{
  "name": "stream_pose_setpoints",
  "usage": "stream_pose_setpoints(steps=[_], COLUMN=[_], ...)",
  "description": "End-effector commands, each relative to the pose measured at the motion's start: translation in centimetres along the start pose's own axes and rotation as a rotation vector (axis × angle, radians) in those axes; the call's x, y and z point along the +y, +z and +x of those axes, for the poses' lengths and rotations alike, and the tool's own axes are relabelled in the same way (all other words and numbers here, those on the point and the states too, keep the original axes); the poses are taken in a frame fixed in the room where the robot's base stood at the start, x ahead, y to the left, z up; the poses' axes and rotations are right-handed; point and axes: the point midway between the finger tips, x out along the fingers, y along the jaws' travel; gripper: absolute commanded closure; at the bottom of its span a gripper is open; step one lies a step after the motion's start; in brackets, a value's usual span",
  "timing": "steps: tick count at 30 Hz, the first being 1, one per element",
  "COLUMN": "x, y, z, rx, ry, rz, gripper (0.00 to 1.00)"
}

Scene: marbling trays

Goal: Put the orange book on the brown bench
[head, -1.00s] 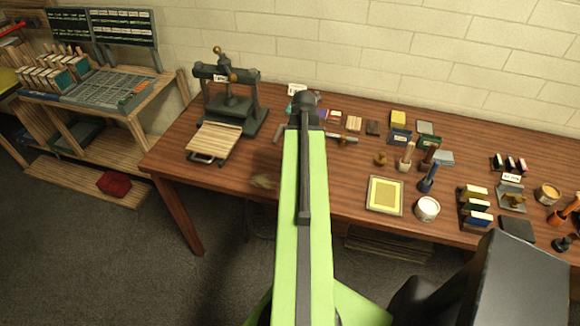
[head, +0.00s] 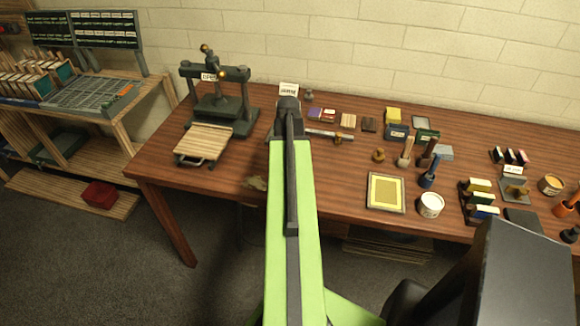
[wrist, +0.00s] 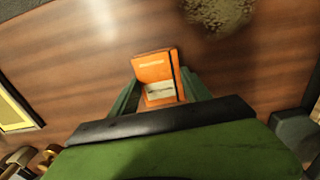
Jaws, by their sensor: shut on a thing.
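The orange book (wrist: 158,72), with a dark strap and a pale label, is between the fingers of my gripper (wrist: 161,80) in the wrist view. My gripper is shut on it. The brown bench (head: 335,180) runs along the wall in the head view, and its wood top (wrist: 80,70) lies beneath the book in the wrist view. I cannot tell whether the book touches the bench. In the head view my arm hides the book and the gripper.
A dark press (head: 220,110) stands on the bench's left end. A yellow framed panel (head: 386,192), a white tin (head: 430,205) and various small tools crowd the right. A wooden shelf (head: 110,135) stands at left.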

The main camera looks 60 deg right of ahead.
Motion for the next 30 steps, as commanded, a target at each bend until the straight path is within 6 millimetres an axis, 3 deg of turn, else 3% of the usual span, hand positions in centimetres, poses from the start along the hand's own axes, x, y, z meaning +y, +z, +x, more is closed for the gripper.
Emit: stream_pose_setpoints(steps=[3, 4, 9, 20, 26, 30], x=[0.1, 0.2, 0.3, 0.3, 0.3, 0.4], y=[-0.1, -0.1, -0.1, -0.1, -0.1, -0.2], z=[0.5, 0.4, 0.3, -0.1, -2.5, -5.4], rx=[0.0, 0.0, 0.0, 0.0, 0.0, 0.0], ry=[0.0, 0.0, 0.0, 0.0, 0.0, 0.0], rz=[0.002, 0.003, 0.004, 0.005, 0.006, 0.006], gripper=[0.86, 0.43, 0.23, 0.23, 0.23, 0.23])
